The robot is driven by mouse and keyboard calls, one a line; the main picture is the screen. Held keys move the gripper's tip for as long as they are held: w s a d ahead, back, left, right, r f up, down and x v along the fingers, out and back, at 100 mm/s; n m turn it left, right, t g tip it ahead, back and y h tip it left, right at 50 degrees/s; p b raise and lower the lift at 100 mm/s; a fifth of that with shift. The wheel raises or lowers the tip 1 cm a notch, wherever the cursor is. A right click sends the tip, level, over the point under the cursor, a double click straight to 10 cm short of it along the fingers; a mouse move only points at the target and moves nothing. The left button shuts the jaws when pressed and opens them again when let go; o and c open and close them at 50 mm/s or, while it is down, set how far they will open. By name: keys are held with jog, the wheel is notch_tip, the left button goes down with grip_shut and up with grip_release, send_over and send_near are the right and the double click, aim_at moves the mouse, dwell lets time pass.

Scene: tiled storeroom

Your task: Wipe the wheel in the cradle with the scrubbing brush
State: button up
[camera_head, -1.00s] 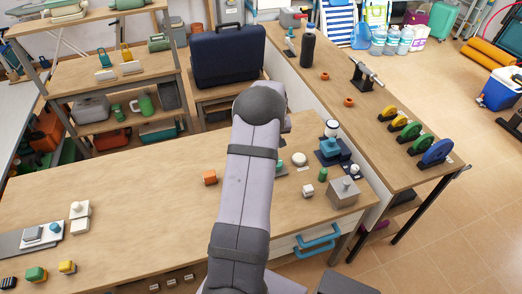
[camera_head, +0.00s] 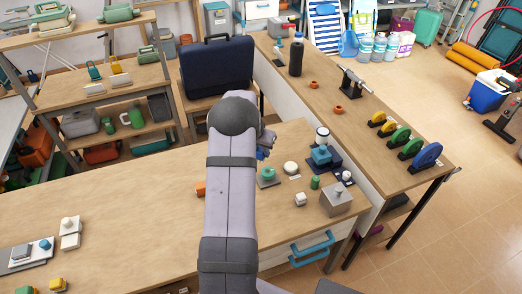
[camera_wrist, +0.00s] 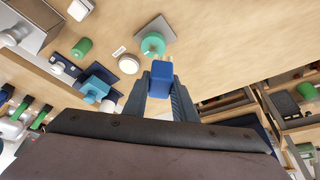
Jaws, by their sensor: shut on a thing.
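My gripper (camera_wrist: 160,86) is shut on a blue block (camera_wrist: 161,72), with small pale tips at its far end in the wrist view; it looks like the scrubbing brush. In the head view the blue block (camera_head: 262,153) shows beside my arm, which hides most of the gripper. It appears above the near table, close to a teal round piece (camera_head: 268,174) on a grey plate. Several coloured wheels stand upright in black cradles on the right bench: a yellow wheel (camera_head: 377,118), green wheels (camera_head: 399,136) and a larger blue wheel (camera_head: 427,155). My gripper is well away from them.
Around the gripper on the near table stand a white round piece (camera_head: 290,168), a green cylinder (camera_head: 315,183) and a grey box (camera_head: 337,200). The right bench also holds a dark bottle (camera_head: 296,55), a metal shaft on a stand (camera_head: 354,82) and orange rings (camera_head: 339,109).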

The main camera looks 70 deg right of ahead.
jog(key=shift+f+b, duration=2.2)
jog(key=shift+f, duration=1.8)
jog(key=shift+s+d+r+p, duration=0.1)
jog(key=shift+s+d+p, duration=0.1)
jog(key=shift+p, duration=0.1)
jog(key=shift+s+d, duration=0.2)
jog(key=shift+s, duration=0.05)
jog(key=shift+c, duration=0.4)
jog(key=shift+s+d+f+p, duration=0.2)
jog(key=shift+s+d+p, duration=0.7)
jog(key=shift+s+d, duration=0.75)
jog(key=shift+w+a+f, duration=0.1)
jog(key=shift+w+a, duration=0.3)
jog(key=shift+w+a+b, duration=0.95)
jog(key=shift+w+a, duration=0.7)
jog(key=shift+r+p, duration=2.2)
jog(key=shift+r, duration=2.05)
